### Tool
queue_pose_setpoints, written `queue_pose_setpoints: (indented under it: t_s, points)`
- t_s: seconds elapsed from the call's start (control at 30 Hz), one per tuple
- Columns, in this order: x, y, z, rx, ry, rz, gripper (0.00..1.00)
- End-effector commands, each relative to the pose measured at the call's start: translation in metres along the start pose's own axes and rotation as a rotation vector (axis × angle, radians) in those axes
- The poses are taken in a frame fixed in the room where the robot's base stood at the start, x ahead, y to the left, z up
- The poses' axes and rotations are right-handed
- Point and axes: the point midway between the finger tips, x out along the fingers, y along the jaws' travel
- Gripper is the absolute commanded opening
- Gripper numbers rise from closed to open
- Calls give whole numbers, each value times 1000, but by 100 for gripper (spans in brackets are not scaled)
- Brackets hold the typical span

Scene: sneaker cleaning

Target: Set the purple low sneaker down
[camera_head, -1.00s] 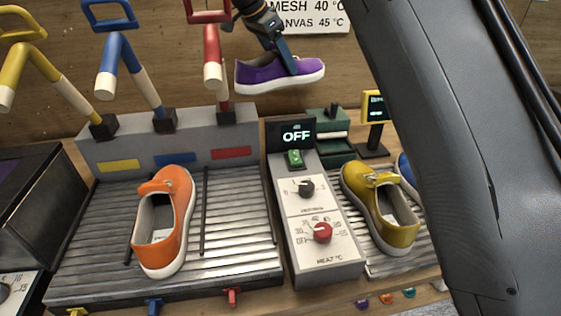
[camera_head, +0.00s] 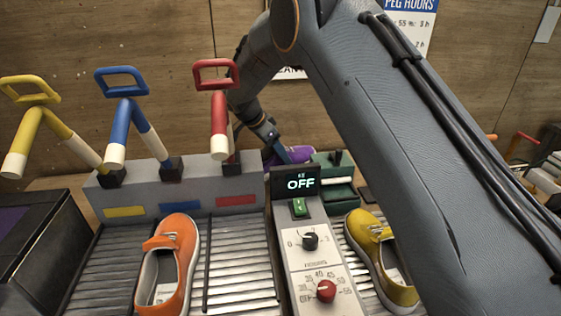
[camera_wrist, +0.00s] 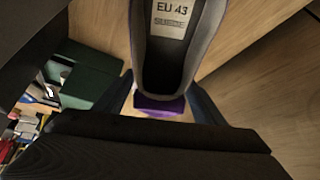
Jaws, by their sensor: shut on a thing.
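The purple low sneaker (camera_head: 301,154) is mostly hidden behind the OFF display and my gripper in the head view. My gripper (camera_head: 286,158) is shut on it, low behind the control box. The wrist view looks down into the shoe's dark opening (camera_wrist: 178,62), with an EU 43 label on its insole. The purple heel (camera_wrist: 160,105) lies between the fingers of my gripper (camera_wrist: 163,100). I cannot tell whether the sole touches the surface below.
An orange sneaker (camera_head: 170,262) lies on the left slatted rack (camera_head: 235,275); a yellow one (camera_head: 378,257) lies right of the control box (camera_head: 304,240). A dark green box (camera_head: 335,180) stands close beside the purple sneaker. Yellow, blue and red peg handles (camera_head: 218,120) rise at the left.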

Motion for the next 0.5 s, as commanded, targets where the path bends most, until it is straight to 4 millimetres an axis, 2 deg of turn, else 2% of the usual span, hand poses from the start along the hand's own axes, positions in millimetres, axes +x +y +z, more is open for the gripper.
queue_pose_setpoints:
  t_s: [0.2,0.5]
  points:
    - [25,2,12,1,-1,4,31]
    - [30,1,13,4,0,3,31]
